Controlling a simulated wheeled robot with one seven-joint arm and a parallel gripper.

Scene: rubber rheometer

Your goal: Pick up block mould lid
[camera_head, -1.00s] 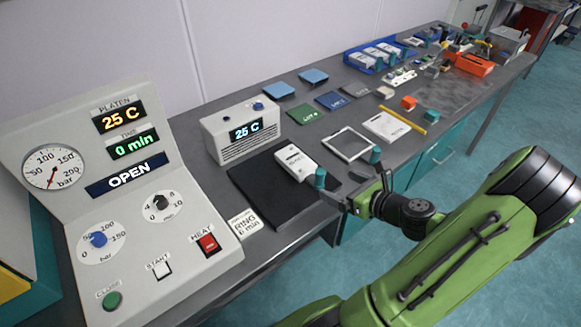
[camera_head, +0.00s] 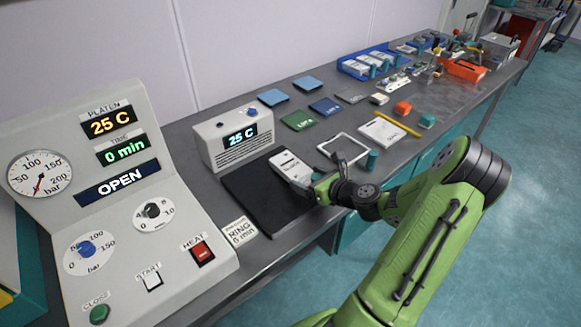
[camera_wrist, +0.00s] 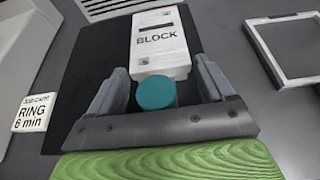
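The block mould lid (camera_wrist: 160,48) is a white slab marked BLOCK with a dark bar near its far end. In the wrist view it lies flat on a black mat, just beyond my fingers. A round teal knob (camera_wrist: 156,92) shows at its near end, seen from above. My gripper (camera_wrist: 160,70) is open, with one finger on each side of the knob and small gaps visible. In the head view my gripper (camera_head: 306,184) is low over the mat and hides the knob and the near end of the lid (camera_head: 288,163).
The black mat (camera_head: 254,195) lies beside a white display box (camera_head: 234,140) reading 25 C. A grey-rimmed plate (camera_head: 344,148) and a teal cylinder (camera_head: 372,161) are to the right. The press panel (camera_head: 125,215) stands left. A RING card (camera_head: 239,231) lies at the table's front.

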